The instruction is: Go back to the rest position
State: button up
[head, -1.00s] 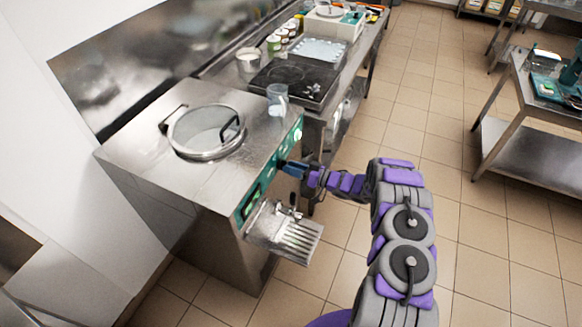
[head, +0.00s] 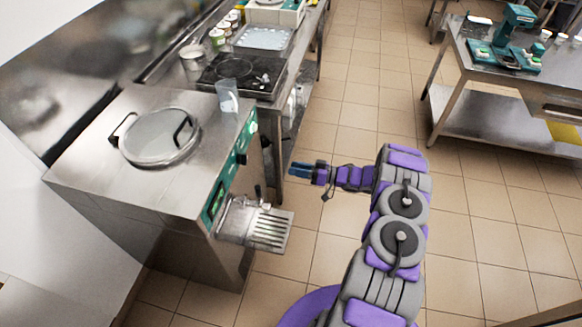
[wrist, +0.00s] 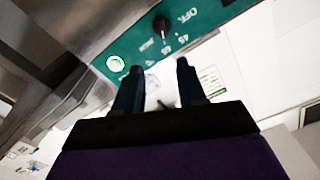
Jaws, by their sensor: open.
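My gripper (head: 293,170) is at the end of my purple and grey arm, in front of the batch freezer (head: 150,185) and apart from it. It points left toward the freezer's green control panel (head: 229,178). In the wrist view my gripper (wrist: 158,75) shows two dark fingers standing apart with nothing between them. Beyond the fingertips, the wrist view shows the green panel (wrist: 190,28) with a black knob (wrist: 161,24) and a lit green round button (wrist: 115,63).
The freezer has a round lid (head: 160,137) on top and a drip tray (head: 268,229) jutting out at the front. A clear jug (head: 228,96) stands on its far corner. A steel table (head: 500,85) with a green machine (head: 508,45) is at the right. Tiled floor between is clear.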

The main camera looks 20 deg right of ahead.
dwell(0.5)
jog(key=w+d+r+m+t+h, duration=0.1)
jog(key=w+d+r+h, duration=0.2)
jog(key=w+r+h, duration=0.25)
jog(key=w+d+r+t+h, duration=0.1)
jog(key=w+d+r+h, duration=0.25)
jog(key=w+r, duration=0.2)
jog(key=s+d+r+m+g+h, duration=0.1)
jog(key=s+r+m+g+h, duration=0.2)
jog(key=r, duration=0.4)
jog(key=s+d+r+m+h, duration=0.1)
jog(key=s+r+h, duration=0.2)
jog(key=r+h, duration=0.25)
jog(key=s+a+r+g+y, duration=0.1)
jog(key=s+a+g, duration=0.2)
jog(key=s+a, duration=0.4)
jog(key=s+a+r+g+y, duration=0.1)
jog(key=s+a+g, duration=0.3)
jog(key=s, duration=2)
jog(key=s+a+r+g+y+b, duration=0.1)
jog(key=s+a+r+g, duration=0.2)
jog(key=s+a, duration=0.9)
jog(key=s+g, duration=0.1)
jog(key=s, duration=0.3)
jog(key=shift+s+a+m, duration=0.2)
jog(key=shift+s+m, duration=0.05)
jog(key=shift+m, duration=0.15)
